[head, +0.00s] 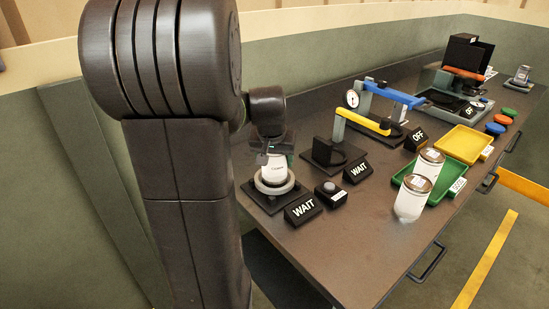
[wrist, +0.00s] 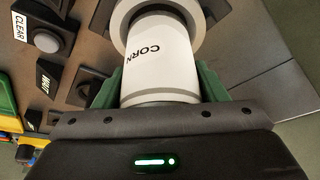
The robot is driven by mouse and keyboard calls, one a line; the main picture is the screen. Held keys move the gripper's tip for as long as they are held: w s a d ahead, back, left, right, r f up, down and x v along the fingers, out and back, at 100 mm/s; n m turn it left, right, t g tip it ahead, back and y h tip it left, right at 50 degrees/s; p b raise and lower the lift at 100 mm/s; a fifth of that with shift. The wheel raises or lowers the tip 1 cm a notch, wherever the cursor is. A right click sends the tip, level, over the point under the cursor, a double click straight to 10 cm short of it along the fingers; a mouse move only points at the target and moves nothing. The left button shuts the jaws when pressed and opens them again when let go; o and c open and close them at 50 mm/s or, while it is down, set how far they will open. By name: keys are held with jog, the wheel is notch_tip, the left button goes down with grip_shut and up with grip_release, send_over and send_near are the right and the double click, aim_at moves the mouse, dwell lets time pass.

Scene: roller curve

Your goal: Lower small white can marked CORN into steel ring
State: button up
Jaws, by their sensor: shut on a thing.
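The small white can marked CORN (wrist: 158,65) is held in my gripper (wrist: 155,92), between its green fingers, in the wrist view. In the head view the can (head: 273,172) is upright at the steel ring (head: 274,187), with its lower end at the ring's opening. The ring (wrist: 120,28) shows around the can's far end in the wrist view. I cannot tell how deep the can sits. In the head view my gripper (head: 274,155) is at the can's top, partly hidden by my wrist.
A WAIT sign (head: 303,209) and a button box (head: 330,193) stand right of the ring. A yellow-armed stand (head: 345,135) is behind them. The bench front edge is clear.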

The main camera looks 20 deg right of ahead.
jog(key=shift+f+b, duration=1.45)
jog(key=shift+f, duration=0.5)
dwell(3.7)
jog(key=o, duration=1.2)
jog(key=shift+c, duration=1.2)
jog(key=shift+o, duration=0.4)
jog(key=shift+r, duration=0.2)
jog(key=o, duration=0.3)
jog(key=shift+r+p, duration=0.25)
jog(key=shift+p, duration=0.15)
jog(key=shift+r+p, duration=3.1)
jog(key=shift+r, duration=1)
